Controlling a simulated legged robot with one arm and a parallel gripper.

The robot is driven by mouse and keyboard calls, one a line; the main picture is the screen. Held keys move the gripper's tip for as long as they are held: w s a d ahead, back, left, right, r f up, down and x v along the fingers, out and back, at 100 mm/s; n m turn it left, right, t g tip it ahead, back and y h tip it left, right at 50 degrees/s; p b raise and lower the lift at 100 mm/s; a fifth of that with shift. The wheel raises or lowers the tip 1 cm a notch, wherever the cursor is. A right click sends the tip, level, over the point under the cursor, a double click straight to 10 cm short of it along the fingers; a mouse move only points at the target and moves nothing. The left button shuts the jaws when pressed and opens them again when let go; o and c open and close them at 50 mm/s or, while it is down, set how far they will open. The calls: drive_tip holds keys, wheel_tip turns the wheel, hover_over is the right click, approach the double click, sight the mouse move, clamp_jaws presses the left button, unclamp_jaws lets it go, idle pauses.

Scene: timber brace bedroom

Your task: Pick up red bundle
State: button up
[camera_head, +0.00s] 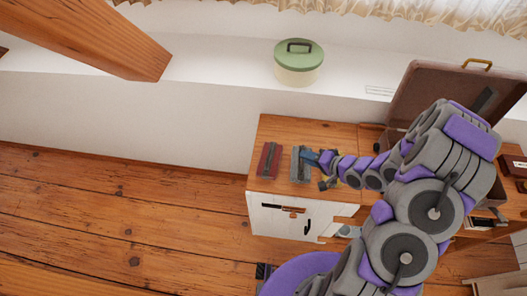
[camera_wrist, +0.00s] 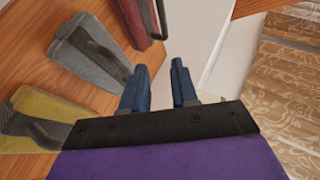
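The red bundle (camera_head: 268,160) lies on the left end of the wooden desk top (camera_head: 262,131). It also shows at the top of the wrist view (camera_wrist: 131,20), partly cut off by the frame edge. My gripper (camera_head: 325,160) is to the right of it in the head view, with a grey bundle (camera_head: 302,164) between them. In the wrist view my gripper (camera_wrist: 160,75) has its two blue fingers apart with nothing between them. The grey bundle (camera_wrist: 90,50) is beside the fingers on the left, apart from the red one.
An open brown suitcase (camera_head: 425,95) stands at the desk's right. A green-lidded pot (camera_head: 298,62) sits on the white ledge (camera_head: 215,60) behind. A timber beam (camera_head: 95,40) crosses the upper left.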

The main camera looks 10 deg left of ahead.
drive_tip(key=b, duration=0.3)
approach(271, 149)
drive_tip(key=d+f+x, duration=0.1)
drive_tip(key=x, duration=0.4)
drive_tip(key=shift+a+r+b+x, duration=0.1)
drive_tip(key=shift+a+b+x, duration=0.1)
drive_tip(key=shift+x, duration=1)
drive_tip(key=shift+a+r+b+x, duration=0.1)
drive_tip(key=shift+r+b+x, duration=0.05)
drive_tip(key=shift+x, duration=1)
drive_tip(key=shift+w+a+f, duration=0.15)
drive_tip(key=shift+a+f, duration=0.15)
drive_tip(key=shift+a, duration=0.1)
clamp_jaws()
